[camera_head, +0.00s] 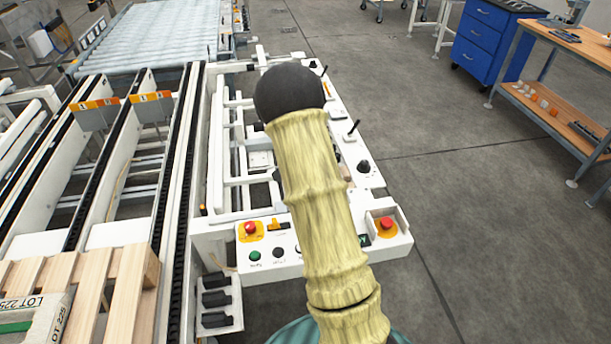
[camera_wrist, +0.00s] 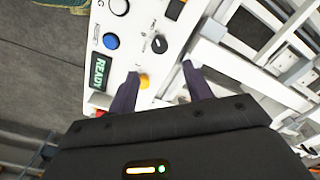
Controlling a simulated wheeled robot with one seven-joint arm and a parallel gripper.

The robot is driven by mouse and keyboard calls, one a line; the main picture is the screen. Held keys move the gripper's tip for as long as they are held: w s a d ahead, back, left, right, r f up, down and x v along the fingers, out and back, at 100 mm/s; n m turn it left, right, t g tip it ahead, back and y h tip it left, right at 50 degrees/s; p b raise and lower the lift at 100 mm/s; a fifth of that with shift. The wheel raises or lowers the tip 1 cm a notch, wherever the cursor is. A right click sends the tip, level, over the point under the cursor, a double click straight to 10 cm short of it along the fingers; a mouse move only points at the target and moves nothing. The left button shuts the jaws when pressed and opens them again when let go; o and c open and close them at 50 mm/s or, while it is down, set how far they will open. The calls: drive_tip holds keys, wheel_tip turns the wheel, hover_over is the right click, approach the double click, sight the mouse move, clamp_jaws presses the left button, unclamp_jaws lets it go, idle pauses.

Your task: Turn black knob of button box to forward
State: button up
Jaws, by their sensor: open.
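The button box panel (camera_wrist: 136,30) shows in the wrist view as a white face with controls. A black knob (camera_wrist: 159,45) with a small white mark sits on it, just beyond my fingertips. My gripper (camera_wrist: 160,72) is open and empty, its two dark fingers apart and pointing toward the knob without visibly gripping it. A blue button (camera_wrist: 111,41), a white button (camera_wrist: 119,7) and a green READY display (camera_wrist: 97,71) are to the left. A yellow-orange part (camera_wrist: 144,82) shows between the fingers. In the head view my arm hides my gripper and the panel's middle.
In the head view, red emergency buttons sit at the left (camera_head: 250,227) and right (camera_head: 386,223) of the white panel. A green button (camera_head: 255,255) is at its left. Conveyor rails (camera_head: 180,170) and a wooden pallet (camera_head: 120,280) stand to the left.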

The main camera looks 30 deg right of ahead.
wheel_tip(320, 180, up, 7)
idle(0.5)
drive_tip(key=s+a+r+n+t+p, duration=0.1)
drive_tip(key=s+a+r+n, duration=0.3)
drive_tip(key=s, duration=0.5)
drive_tip(key=s+a+r+n+t+p, duration=0.1)
drive_tip(key=s+a+r+n, duration=0.3)
drive_tip(key=s+a+n, duration=0.5)
drive_tip(key=shift+s+a+n+t, duration=0.3)
drive_tip(key=shift+s+a, duration=0.1)
drive_tip(key=shift+a, duration=0.75)
drive_tip(key=shift+w+a, duration=0.1)
drive_tip(key=shift+w, duration=0.05)
